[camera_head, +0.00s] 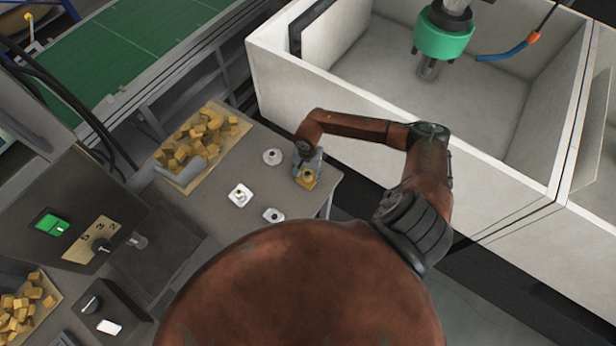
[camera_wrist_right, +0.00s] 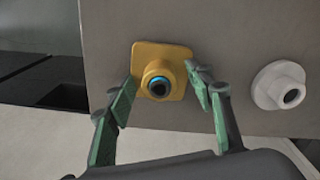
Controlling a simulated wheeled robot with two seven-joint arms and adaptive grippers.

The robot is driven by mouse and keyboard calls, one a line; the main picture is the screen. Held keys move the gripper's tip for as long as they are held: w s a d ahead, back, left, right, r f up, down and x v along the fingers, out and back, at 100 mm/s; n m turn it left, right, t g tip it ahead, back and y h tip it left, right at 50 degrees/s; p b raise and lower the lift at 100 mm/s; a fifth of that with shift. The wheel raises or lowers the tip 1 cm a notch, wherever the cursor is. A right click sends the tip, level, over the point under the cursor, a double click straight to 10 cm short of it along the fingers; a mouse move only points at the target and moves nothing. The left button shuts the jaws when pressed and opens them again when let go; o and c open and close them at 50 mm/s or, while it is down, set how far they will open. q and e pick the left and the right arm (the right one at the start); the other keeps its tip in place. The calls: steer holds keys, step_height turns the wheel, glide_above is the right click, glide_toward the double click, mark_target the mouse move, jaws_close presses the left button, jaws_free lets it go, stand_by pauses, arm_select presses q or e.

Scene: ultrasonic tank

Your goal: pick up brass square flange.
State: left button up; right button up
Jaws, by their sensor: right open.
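The brass square flange (camera_wrist_right: 174,57) lies flat on the grey table, with its raised round hub facing up and a blue ring inside the bore. In the head view the brass flange (camera_head: 308,177) is near the table's right edge, partly covered by my right gripper (camera_head: 308,168). In the right wrist view my right gripper (camera_wrist_right: 160,98) is open, with one green-padded finger on each side of the flange's hub. I cannot tell whether the fingers touch it. My left gripper is not in view.
A white round flange (camera_wrist_right: 278,86) lies beside the brass one. Other pale flanges (camera_head: 240,195) (camera_head: 273,215) sit on the table (camera_head: 215,215). Trays of brass-coloured blocks (camera_head: 200,140) lie to the left. A white tank (camera_head: 400,120) stands to the right, across a gap.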

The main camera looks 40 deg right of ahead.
steer(key=shift+c, duration=0.3)
jaws_close()
stand_by(0.3)
steer(key=shift+w+r, duration=0.1)
